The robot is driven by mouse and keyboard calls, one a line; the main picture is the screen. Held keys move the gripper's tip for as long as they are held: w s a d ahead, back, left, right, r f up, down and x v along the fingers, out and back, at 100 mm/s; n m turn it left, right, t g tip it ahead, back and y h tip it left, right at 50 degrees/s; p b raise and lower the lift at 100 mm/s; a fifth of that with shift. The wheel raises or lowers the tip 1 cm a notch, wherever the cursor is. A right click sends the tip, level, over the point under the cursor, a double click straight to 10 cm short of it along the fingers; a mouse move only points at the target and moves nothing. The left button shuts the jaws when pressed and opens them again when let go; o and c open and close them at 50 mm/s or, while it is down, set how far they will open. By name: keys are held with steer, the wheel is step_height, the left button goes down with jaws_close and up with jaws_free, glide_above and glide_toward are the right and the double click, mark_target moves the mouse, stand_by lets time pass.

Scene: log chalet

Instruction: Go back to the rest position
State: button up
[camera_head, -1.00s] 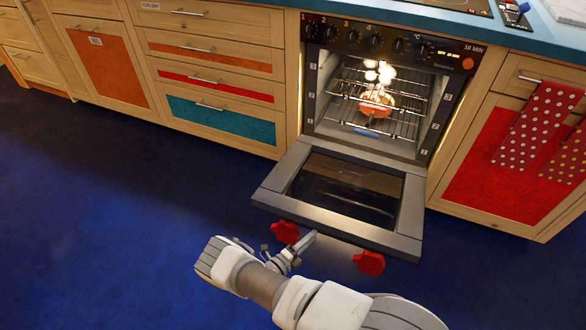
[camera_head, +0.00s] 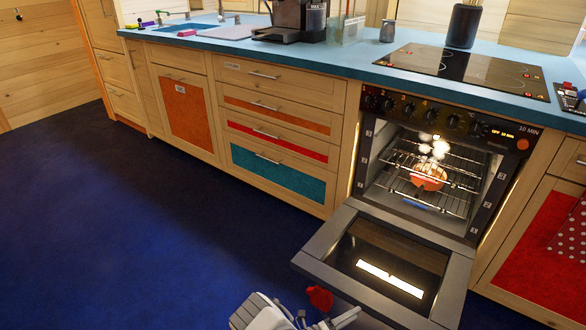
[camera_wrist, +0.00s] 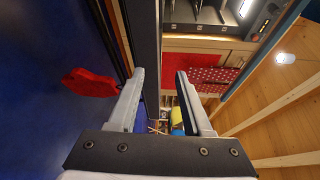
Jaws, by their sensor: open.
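My gripper (camera_wrist: 160,78) shows in the wrist view with its two pale fingers apart and nothing between them. In the head view only part of my arm shows at the bottom edge, just in front of the lowered oven door (camera_head: 318,247). The oven (camera_head: 462,205) stands open, with an orange-red round item (camera_head: 429,177) on its wire rack and pale puffs above it. A red part (camera_head: 319,297) sits by the door's outer edge, close to my arm; a red part (camera_wrist: 90,82) also shows left of the fingers in the wrist view.
The open door juts low over the blue floor (camera_head: 120,220). Wooden drawers (camera_head: 270,130) stand left of the oven, and a red-fronted cabinet (camera_head: 530,260) stands right. A hob (camera_head: 465,72) and coffee machine (camera_head: 300,18) are on the blue counter. The floor at left is clear.

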step_height(320, 180, up, 34)
steer(key=w+a+m+g+y, duration=0.2)
steer(key=m+g+y, duration=0.6)
steer(key=m, duration=1.5)
steer(key=s+a+r+m+t+y, duration=0.2)
steer(key=s+r+m+t+y, duration=0.4)
steer(key=s+r+m, duration=1.5)
step_height(320, 180, up, 30)
steer(key=s+n+g+p, duration=0.1)
steer(key=n+p, duration=0.1)
steer(key=p, duration=2.6)
steer(key=shift+s+r+n+y, duration=0.15)
steer(key=shift+s+n+y, duration=0.05)
steer(key=shift+n+y, duration=0.2)
